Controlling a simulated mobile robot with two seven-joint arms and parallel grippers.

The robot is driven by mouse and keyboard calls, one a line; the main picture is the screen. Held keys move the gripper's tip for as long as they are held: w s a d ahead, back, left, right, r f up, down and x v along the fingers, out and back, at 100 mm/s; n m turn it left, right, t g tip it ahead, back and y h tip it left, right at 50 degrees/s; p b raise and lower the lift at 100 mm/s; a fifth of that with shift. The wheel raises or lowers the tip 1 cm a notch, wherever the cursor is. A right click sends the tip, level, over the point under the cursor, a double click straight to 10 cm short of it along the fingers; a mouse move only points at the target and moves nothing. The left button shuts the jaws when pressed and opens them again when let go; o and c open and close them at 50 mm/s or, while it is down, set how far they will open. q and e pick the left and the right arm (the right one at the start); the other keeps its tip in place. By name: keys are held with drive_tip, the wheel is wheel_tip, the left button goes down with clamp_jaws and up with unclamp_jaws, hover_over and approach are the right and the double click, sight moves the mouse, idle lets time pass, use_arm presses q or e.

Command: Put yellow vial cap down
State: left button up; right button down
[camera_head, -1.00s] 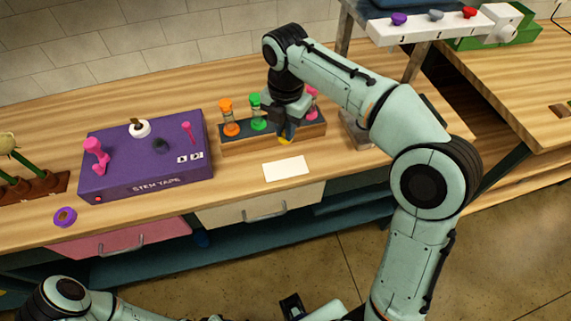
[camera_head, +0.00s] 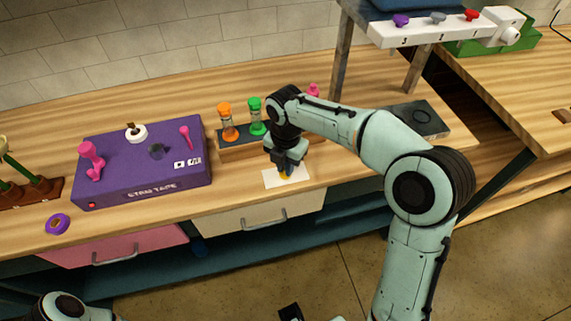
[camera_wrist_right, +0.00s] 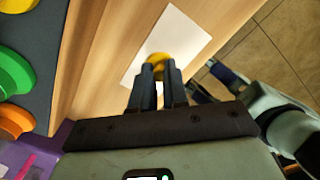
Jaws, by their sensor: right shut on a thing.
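The yellow vial cap (camera_head: 284,177) is held between the fingers of my right gripper (camera_head: 286,169), low over the white card (camera_head: 302,172) in front of the vial rack. In the right wrist view, the cap (camera_wrist_right: 160,64) shows at the tips of the shut fingers (camera_wrist_right: 160,76), over the card (camera_wrist_right: 183,34). I cannot tell whether the cap touches the card. A dark part of what looks like my left gripper (camera_head: 290,313) shows at the bottom edge of the head view; its fingers are not clear.
The rack (camera_head: 236,152) holds vials with an orange cap (camera_head: 224,108), a green cap (camera_head: 254,103) and a pink cap (camera_head: 314,90). A purple tape roll (camera_head: 57,224) lies near the front edge. Bare wood surrounds the card.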

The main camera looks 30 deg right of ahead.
drive_tip(key=shift+f, duration=0.15)
drive_tip(key=c, duration=1.1)
unclamp_jaws()
use_arm(q)
drive_tip(key=r+p, duration=0.1)
drive_tip(key=w+r+p, duration=0.1)
drive_tip(key=shift+w+r, duration=0.1)
drive_tip(key=shift+r, duration=0.25)
use_arm(e)
wheel_tip(320, 180, up, 12)
drive_tip(key=shift+r, duration=0.2)
